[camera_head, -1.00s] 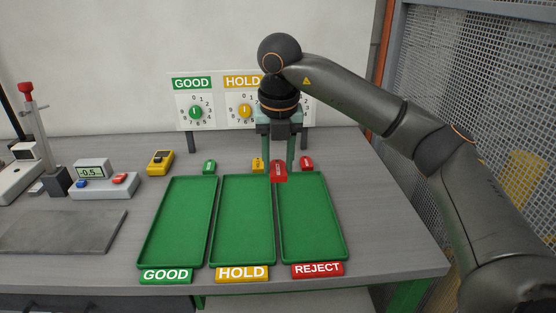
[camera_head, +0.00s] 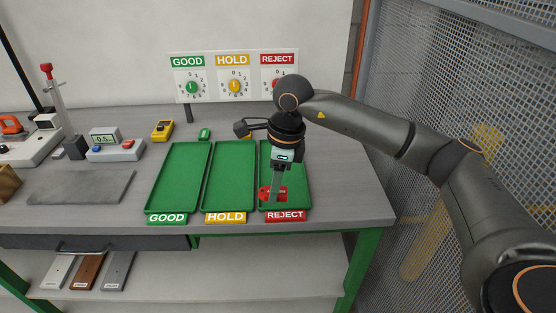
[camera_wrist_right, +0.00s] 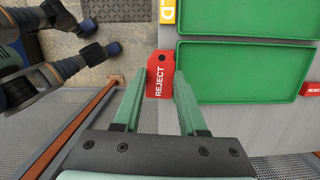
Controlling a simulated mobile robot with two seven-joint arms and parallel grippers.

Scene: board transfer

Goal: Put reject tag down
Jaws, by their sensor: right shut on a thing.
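My right gripper (camera_head: 273,194) is shut on the red reject tag (camera_head: 266,194), over the front part of the green reject tray (camera_head: 299,180) in the head view. In the right wrist view the tag (camera_wrist_right: 160,76) shows between the two green fingers, its REJECT lettering and dark hole visible, with the tray (camera_wrist_right: 240,72) to its right. Whether the tag touches anything beneath it I cannot tell. The red REJECT label (camera_head: 285,216) is at the tray's front edge. My left gripper is in neither view.
The green hold tray (camera_head: 230,175) and good tray (camera_head: 180,175) lie to the left. A dial board (camera_head: 210,75) stands behind.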

